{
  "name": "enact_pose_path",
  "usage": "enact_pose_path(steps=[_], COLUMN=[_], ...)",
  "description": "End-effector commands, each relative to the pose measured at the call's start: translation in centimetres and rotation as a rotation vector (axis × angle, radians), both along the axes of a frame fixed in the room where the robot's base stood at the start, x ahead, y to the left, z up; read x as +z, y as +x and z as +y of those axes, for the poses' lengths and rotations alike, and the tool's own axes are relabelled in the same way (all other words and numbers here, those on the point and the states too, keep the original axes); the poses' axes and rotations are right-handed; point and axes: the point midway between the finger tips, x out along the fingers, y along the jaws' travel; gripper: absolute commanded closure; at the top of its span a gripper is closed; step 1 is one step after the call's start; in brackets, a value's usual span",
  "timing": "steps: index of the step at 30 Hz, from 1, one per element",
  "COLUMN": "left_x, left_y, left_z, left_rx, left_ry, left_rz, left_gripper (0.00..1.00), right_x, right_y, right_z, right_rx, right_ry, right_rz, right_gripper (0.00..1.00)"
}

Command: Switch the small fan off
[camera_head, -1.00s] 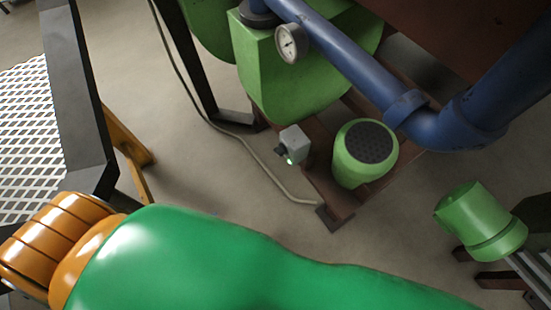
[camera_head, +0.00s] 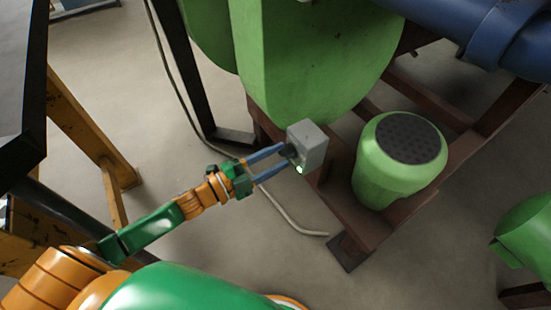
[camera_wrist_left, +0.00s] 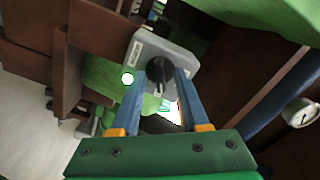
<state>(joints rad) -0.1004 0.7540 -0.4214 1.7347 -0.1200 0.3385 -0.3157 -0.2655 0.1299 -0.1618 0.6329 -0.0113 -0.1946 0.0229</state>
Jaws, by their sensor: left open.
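The small fan is a green housing (camera_head: 384,170) with a dark perforated round top, on a brown steel frame. Beside it is a grey switch box (camera_head: 312,146) with a black knob and a lit green-white lamp (camera_head: 299,169). My left gripper (camera_head: 287,158) reaches the knob side of the box with its blue fingers apart. In the left wrist view the black rotary knob (camera_wrist_left: 158,72) sits between the two open fingers (camera_wrist_left: 160,78), on the grey box (camera_wrist_left: 148,44); the lamp (camera_wrist_left: 127,79) glows left of it. I cannot tell whether the fingers touch the knob. My right gripper is not in view.
A large green blower casing (camera_head: 300,60) stands behind the box. A blue pipe (camera_head: 490,35) crosses the upper right. A gauge (camera_wrist_left: 301,112) shows in the wrist view. A cable (camera_head: 290,218) lies on the floor. A yellow-brown post (camera_head: 95,125) stands at left.

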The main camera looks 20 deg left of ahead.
Motion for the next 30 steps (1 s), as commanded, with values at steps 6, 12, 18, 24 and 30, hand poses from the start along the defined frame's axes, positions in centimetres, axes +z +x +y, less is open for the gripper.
enact_pose_path(steps=[6, 12, 18, 24, 30], left_x=[0.0, 0.0, 0.0, 0.1, 0.2], left_y=[0.0, 0.0, 0.0, 0.0, 0.0], left_z=[0.0, 0.0, 0.0, 0.0, 0.0], left_rx=[0.001, 0.001, 0.001, 0.001, 0.002], left_ry=[0.0, 0.0, -0.003, -0.039, -0.136], left_rz=[0.001, 0.001, 0.003, 0.03, 0.107], left_gripper=[0.6, 1.0, 1.0, 1.0, 1.0], right_x=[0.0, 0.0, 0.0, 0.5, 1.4], right_y=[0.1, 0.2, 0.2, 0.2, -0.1], right_z=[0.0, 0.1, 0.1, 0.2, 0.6], right_rx=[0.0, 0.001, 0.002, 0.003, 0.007], right_ry=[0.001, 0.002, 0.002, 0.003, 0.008], right_rz=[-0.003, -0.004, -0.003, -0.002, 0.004], right_gripper=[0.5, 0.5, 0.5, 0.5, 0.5])
